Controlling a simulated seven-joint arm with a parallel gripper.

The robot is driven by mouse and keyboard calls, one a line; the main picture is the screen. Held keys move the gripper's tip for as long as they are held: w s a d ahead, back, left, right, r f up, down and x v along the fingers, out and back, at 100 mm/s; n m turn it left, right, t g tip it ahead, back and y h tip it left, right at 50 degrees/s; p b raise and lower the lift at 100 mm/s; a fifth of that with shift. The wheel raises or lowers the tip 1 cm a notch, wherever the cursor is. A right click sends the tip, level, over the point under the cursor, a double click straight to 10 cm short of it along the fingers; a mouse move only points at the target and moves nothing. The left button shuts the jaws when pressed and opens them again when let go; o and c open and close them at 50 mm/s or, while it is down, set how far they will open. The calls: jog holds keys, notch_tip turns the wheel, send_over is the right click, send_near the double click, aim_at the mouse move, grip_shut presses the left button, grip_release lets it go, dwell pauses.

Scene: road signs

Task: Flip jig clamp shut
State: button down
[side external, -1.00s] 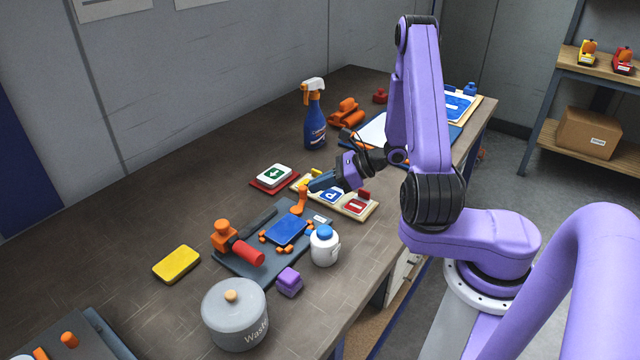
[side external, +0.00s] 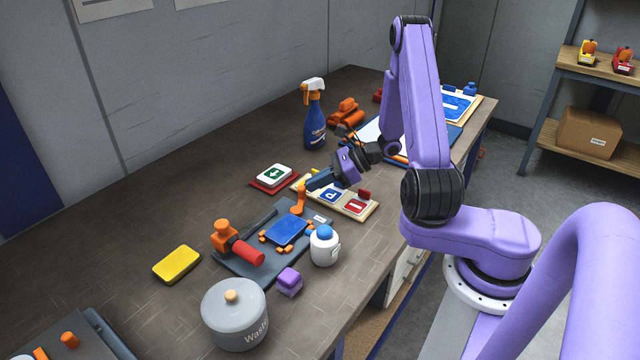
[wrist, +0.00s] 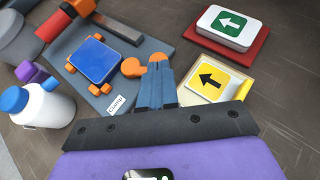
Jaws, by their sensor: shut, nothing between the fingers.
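The jig is a dark grey plate (side external: 238,268) with a blue sign blank (side external: 286,231) between small orange stops; the blank also shows in the wrist view (wrist: 95,60). At the plate's far end an orange clamp lever (side external: 300,197) stands upright, near a label reading "Clamp" (wrist: 116,104). My gripper (side external: 309,187) is shut and empty, its blue fingers right beside the top of the lever. In the wrist view the fingertips (wrist: 158,70) overlap the orange lever (wrist: 133,67); I cannot tell whether they touch it.
A white bottle with blue cap (side external: 324,248) and a purple block (side external: 289,282) stand in front. A sign tray (side external: 355,209) and green sign stack (side external: 274,176) lie beyond.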

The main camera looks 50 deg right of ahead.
jog(key=w+n+g+y, duration=0.1)
jog(key=n+g, duration=0.1)
jog(key=shift+w+n+y, duration=0.3)
jog(key=w+n+g, duration=0.1)
jog(key=w+n+g+y, duration=0.1)
jog(key=n+g, duration=0.1)
jog(key=shift+a+n+y, duration=0.3)
jog(key=shift+a, duration=0.1)
jog(key=n+g, duration=0.1)
jog(key=w+a+n+g, duration=0.1)
jog(key=n+g, duration=0.1)
jog(key=w+n+g, duration=0.1)
jog(key=g, duration=0.1)
jog(key=shift+a+y, duration=0.3)
jog(key=shift+a, duration=0.05)
jog(key=shift+w+a, duration=0.25)
jog(key=shift+a, duration=0.1)
jog(key=w+f+v, duration=0.1)
jog(key=v, duration=1.3)
